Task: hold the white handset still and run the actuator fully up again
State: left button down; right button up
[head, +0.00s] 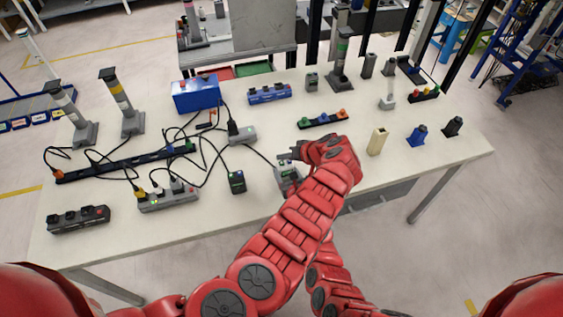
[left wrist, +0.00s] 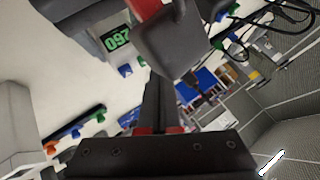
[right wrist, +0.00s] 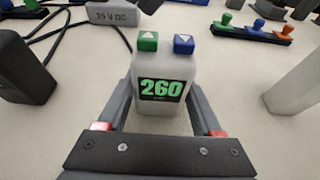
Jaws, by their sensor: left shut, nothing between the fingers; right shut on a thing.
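The white handset (right wrist: 163,72) stands upright in the right wrist view, with a green up button, a blue down button and a display reading 260. My right gripper (right wrist: 160,98) is shut on its two sides. In the head view the handset (head: 287,178) is near the table's front edge, partly covered by my arms. My left gripper (head: 291,155) is shut and empty just beyond the handset. No left finger shows on the buttons; which actuator the handset drives I cannot tell.
A dark handset (head: 237,182) and a grey power box (head: 242,135) with cables lie left of my grippers. A cream block (head: 377,141) stands at right. A dark button strip (head: 323,120) lies behind. Several column actuators, one green-banded (head: 341,60), stand towards the back.

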pick_arm(q)
jog(key=shift+f, duration=0.15)
dwell(0.6)
jog(key=shift+f, duration=0.25)
jog(key=shift+f, duration=0.5)
dwell(0.6)
jog(key=shift+r, duration=0.15)
dwell(3.0)
jog(key=shift+r, duration=0.8)
notch_tip(320, 180, up, 5)
dwell(0.4)
dwell(0.5)
